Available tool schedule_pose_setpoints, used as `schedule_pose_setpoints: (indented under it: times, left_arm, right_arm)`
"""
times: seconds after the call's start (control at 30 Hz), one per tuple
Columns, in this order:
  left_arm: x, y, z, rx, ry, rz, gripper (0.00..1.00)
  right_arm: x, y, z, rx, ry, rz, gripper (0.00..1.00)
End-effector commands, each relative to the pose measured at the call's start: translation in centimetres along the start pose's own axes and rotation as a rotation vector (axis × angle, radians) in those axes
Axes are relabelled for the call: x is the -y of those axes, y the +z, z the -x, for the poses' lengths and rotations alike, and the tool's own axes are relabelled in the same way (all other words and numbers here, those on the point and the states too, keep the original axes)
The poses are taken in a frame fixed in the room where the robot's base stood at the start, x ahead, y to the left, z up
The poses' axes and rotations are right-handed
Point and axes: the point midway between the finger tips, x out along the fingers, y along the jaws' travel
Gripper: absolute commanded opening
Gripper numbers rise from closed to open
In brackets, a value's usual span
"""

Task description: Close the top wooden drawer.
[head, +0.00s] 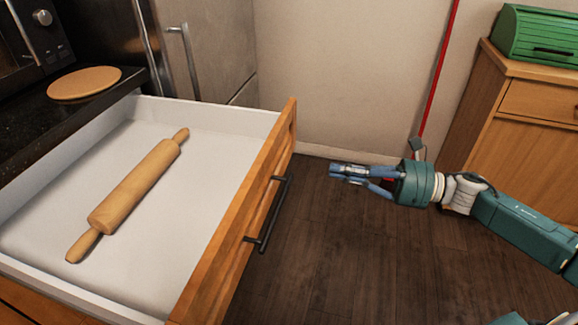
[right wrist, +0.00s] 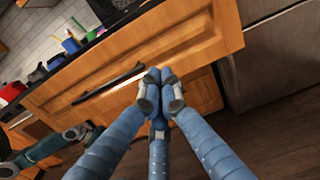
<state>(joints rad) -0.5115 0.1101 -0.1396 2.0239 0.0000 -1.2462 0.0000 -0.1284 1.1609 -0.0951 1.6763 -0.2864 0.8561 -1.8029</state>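The top wooden drawer (head: 283,130) is pulled far out on the left of the head view. It has white inner walls, an orange-brown wooden front and a black bar handle (head: 267,215). A wooden rolling pin (head: 135,187) lies diagonally inside it. My right gripper (head: 335,172) is to the right of the drawer front, apart from the handle, pointing toward it. Its blue fingers are drawn together with nothing visible between them. In the right wrist view, the fingertips (right wrist: 160,90) show against the drawer front (right wrist: 190,40), right of the handle (right wrist: 108,83).
A dark counter (head: 35,125) with a round wooden board (head: 84,83) is behind the drawer. A metal fridge (head: 215,45) stands at the back. A wooden cabinet (head: 520,140) with a green bread box (head: 538,35) stands at right.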

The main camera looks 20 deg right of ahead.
Motion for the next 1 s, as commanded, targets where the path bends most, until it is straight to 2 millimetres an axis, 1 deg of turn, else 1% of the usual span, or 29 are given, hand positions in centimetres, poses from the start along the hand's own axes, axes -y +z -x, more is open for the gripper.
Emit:
schedule_pose_setpoints:
  times: [0.03,0.13,0.27,0.4,0.5,0.6,0.7,1.0]
  left_arm:
    - [0.0,0.0,0.1,-0.001,0.0,0.0,0.79]
    - [0.1,-0.2,0.5,-0.003,-0.001,0.0,0.79]
    - [0.0,-0.1,0.5,-0.002,-0.001,0.0,0.79]
    - [0.0,0.1,0.1,0.002,0.0,0.0,0.79]
    - [0.0,0.2,-0.4,0.005,0.0,-0.001,0.79]
    - [-0.1,0.5,-0.8,0.009,0.001,-0.001,0.79]
    - [-0.1,0.6,-1.1,0.009,0.001,-0.002,0.79]
    - [-0.1,0.6,-1.2,0.008,0.002,-0.002,0.79]
  right_arm:
    - [0.0,0.1,-1.0,0.005,0.001,0.002,0.0]
    - [0.0,0.3,-2.9,0.007,0.001,0.002,0.0]
    - [0.1,0.3,-5.4,0.007,-0.001,0.0,0.0]
    - [0.1,0.3,-8.0,0.006,-0.001,-0.001,0.0]
    - [0.1,0.3,-9.5,0.005,-0.001,-0.002,0.0]
    - [0.1,0.1,-10.5,0.003,-0.002,-0.003,0.0]
    - [0.1,0.1,-11.0,0.003,-0.003,-0.004,0.0]
    - [0.1,0.0,-11.2,0.001,-0.003,-0.005,0.0]
